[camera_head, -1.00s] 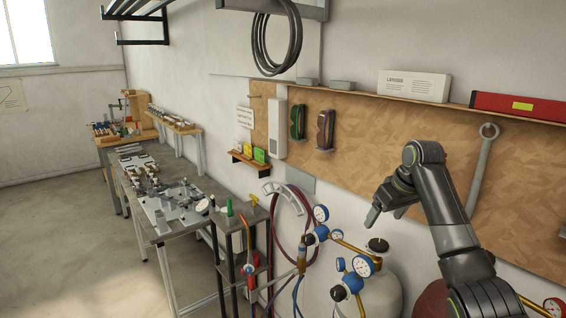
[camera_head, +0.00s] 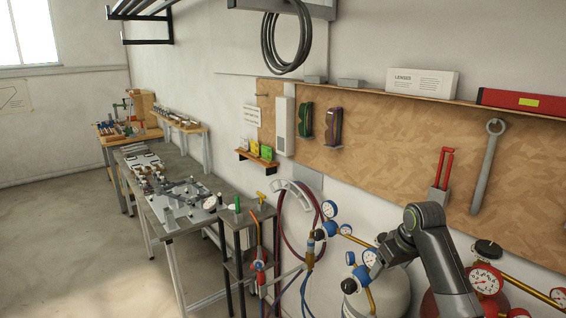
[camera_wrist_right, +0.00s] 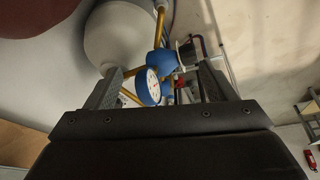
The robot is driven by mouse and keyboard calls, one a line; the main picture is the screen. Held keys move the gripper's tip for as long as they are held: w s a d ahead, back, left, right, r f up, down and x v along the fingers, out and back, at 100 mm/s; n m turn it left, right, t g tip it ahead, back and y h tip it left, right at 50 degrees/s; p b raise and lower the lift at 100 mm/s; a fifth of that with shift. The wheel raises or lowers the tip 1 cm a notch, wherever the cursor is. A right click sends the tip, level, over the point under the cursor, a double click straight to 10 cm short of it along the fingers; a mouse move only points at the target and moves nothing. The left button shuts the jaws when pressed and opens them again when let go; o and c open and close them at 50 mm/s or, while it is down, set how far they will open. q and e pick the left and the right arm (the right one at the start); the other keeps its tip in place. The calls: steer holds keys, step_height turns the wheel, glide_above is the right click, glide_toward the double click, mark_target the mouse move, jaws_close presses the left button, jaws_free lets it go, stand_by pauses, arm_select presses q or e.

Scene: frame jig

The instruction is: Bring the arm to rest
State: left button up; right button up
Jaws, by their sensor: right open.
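My right arm comes in from the lower right in the head view and bends over. In the right wrist view the two dark fingers stand apart and the gripper (camera_wrist_right: 160,80) is open, with nothing held. A blue-rimmed gauge (camera_wrist_right: 148,88) shows beyond and between the fingers; I cannot tell how close it is. My left gripper is not in view.
A pale cylinder (camera_head: 388,298) and a red cylinder (camera_head: 447,303) with gauges stand around the right arm. A steel workbench (camera_head: 196,222) with a jig is at left. A pegboard (camera_head: 400,140) holds tools behind. The floor (camera_head: 70,240) at left is clear.

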steer(key=s+d+f+m+h, duration=0.1)
steer(key=s+d+f+m, duration=0.1)
steer(key=s+f, duration=1.7)
steer(key=s+d+r+m+h, duration=0.1)
steer(key=s+r+m+h, duration=0.15)
steer(key=s, duration=2.35)
step_height(320, 180, down, 35)
steer(key=d+g+y+b, duration=0.1)
steer(key=d+g+b, duration=0.1)
steer(key=b, duration=0.6)
arm_select(q)
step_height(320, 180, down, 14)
steer(key=b, duration=0.6)
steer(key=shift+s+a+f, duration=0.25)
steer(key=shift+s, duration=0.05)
arm_select(e)
steer(key=s+f, duration=0.7)
steer(key=f, duration=0.3)
steer(key=s+a+f, duration=0.1)
steer(key=s+f, duration=0.6)
steer(key=f, duration=0.4)
steer(key=shift+s+a+g, duration=0.3)
steer(key=shift+s+g, duration=0.1)
